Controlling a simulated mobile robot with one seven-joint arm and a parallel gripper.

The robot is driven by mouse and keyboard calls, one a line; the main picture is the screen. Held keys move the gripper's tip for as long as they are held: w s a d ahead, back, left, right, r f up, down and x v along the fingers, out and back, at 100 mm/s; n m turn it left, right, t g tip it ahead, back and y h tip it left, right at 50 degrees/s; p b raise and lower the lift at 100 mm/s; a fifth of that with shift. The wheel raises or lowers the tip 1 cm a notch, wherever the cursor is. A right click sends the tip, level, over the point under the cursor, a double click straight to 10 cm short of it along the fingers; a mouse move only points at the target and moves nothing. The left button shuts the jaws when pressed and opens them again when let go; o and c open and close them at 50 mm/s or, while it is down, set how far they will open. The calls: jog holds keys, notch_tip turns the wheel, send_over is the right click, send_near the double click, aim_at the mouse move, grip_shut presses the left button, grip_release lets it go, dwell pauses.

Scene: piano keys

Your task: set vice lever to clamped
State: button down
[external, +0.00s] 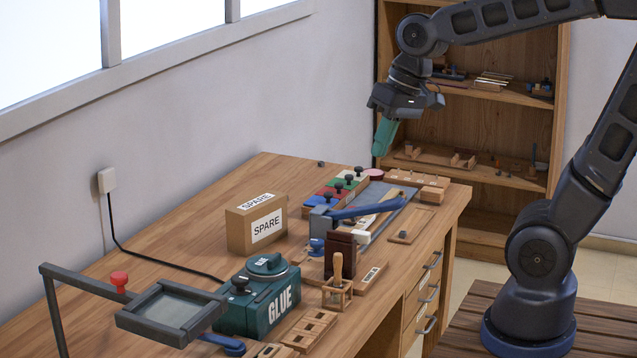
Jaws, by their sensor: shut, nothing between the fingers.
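A long blue lever (366,208) sticks out to the right from a grey-blue upright block (321,224) near the middle of the bench. It lies low and nearly level, tilting up slightly toward its right end. I cannot tell for certain which of these blue handles is the vice lever. My gripper (380,152) has green fingers, shut and empty, pointing down above the far part of the bench. It is apart from both handles.
A cardboard SPARE box (257,224) and a green GLUE box (258,298) stand left of the levers. Coloured blocks with black knobs (338,187) sit behind. A grey framed stand (168,312) is at front left. The bench's left side (190,252) is mostly clear.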

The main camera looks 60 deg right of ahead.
jog(key=shift+w+a+f+m+g+y, duration=0.4)
jog(key=shift+w+a+f+m+y, duration=0.4)
jog(key=shift+w+a+f+m, duration=2.5)
jog(key=shift+w+a+f+m+g+y, duration=0.65)
jog(key=shift+w+f+m, duration=1.5)
jog(key=shift+w+f, duration=2.95)
jog(key=shift+w+a+f+m+g+y, duration=0.15)
jog(key=shift+w+a+f+m+y, duration=1.2)
jog(key=shift+w+f+m, duration=2.65)
jog(key=shift+w+a+r+n+h, duration=0.2)
jog(key=shift+w+r+n, duration=0.1)
jog(key=shift+w+n, duration=0.3)
jog(key=shift+w+a+r+n+h, duration=0.2)
jog(key=shift+w+r+n, duration=0.15)
jog(key=shift+n, duration=0.3)
jog(key=x, duration=1)
jog(key=shift+d, duration=0.1)
